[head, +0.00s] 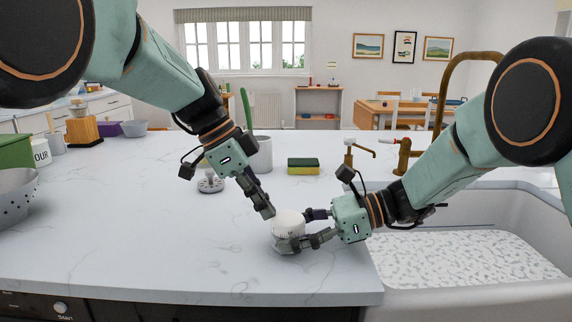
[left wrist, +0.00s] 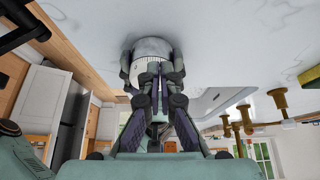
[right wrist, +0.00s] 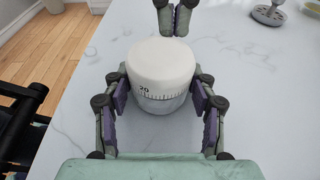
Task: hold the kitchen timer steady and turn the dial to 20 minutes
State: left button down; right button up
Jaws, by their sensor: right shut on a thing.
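The kitchen timer (head: 289,225) is a white round body with a dial cap, upright on the marble counter near its front edge. In the right wrist view the timer (right wrist: 160,68) shows the number 20 and tick marks on its near side, left of centre. My right gripper (head: 303,228) is shut on the timer's lower body, one finger on each side. My left gripper (head: 270,213) comes down from the upper left, its fingers together and empty beside the timer's top. The left wrist view shows the timer (left wrist: 150,48) just beyond those fingertips; contact is unclear.
A sink (head: 480,290) lies right of the timer, with a brass tap (head: 440,95). A sponge (head: 303,165), a grey pot (head: 262,152) and a small metal strainer (head: 210,184) stand behind. A colander (head: 18,190) is at far left. The counter left of the timer is clear.

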pick_arm(q)
jog(key=shift+w+f, duration=0.1)
jog(key=shift+w, duration=0.05)
dwell(0.5)
jog(key=shift+w+a, duration=0.15)
jog(key=shift+a, duration=0.2)
notch_tip(320, 180, up, 6)
dwell(0.5)
pick_arm(e)
jog(key=o, duration=0.9)
jog(key=shift+o, duration=0.2)
jog(key=v, duration=1.2)
